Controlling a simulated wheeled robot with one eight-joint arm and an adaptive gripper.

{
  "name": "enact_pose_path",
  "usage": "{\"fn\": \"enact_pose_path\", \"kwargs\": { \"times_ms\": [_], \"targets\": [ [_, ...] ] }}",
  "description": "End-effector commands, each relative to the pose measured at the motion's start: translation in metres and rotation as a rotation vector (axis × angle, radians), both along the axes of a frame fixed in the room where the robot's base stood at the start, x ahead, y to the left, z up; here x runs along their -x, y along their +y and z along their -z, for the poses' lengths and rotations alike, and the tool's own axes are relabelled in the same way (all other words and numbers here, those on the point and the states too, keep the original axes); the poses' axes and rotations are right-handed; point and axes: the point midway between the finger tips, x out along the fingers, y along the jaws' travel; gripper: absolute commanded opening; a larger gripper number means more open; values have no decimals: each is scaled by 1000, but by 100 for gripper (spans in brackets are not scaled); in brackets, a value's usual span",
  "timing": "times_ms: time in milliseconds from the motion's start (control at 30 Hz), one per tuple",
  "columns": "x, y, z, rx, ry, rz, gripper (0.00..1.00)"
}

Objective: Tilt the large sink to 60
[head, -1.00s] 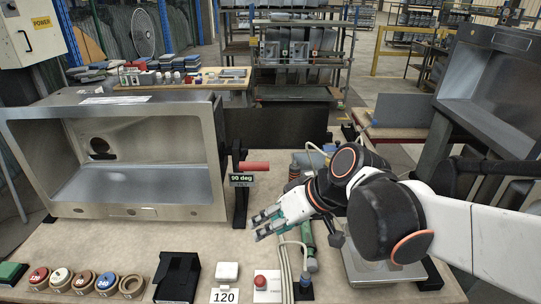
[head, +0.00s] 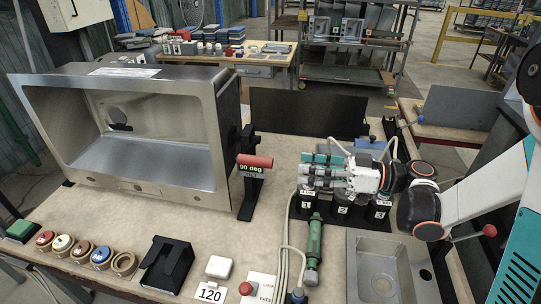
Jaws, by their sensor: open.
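The large sink (head: 150,183) is a steel basin on its side on the left of the bench, its open face toward me. At its right end is a black stand (head: 249,192) with a red handle (head: 256,161). A label on it reads "90 deg" (head: 251,169). My gripper (head: 305,177) is open and empty, fingers pointing left. In the picture it is to the right of the red handle, apart from it, in front of black numbered holders 1, 2 and 3 (head: 341,212).
A small sink (head: 380,285) is set at the bench's front right. A green tool (head: 314,240) and cables lie below my gripper. A row of coloured round pieces (head: 101,256), a black holder (head: 168,265) and a "120" card (head: 209,292) line the front. A dark panel (head: 308,112) stands behind.

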Motion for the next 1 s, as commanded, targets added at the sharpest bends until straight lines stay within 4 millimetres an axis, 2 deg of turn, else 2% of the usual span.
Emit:
{"fn": "enact_pose_path", "kwargs": {
  "times_ms": [133,267,733,1000],
  "targets": [
    [0,1,1,-24,-30,-10,43],
    [-1,13,1,-24,-31,-13,43],
    [-13,101,2,-23,-28,-13,43],
    [-18,131,1,-23,-28,-10,43]
  ]
}}
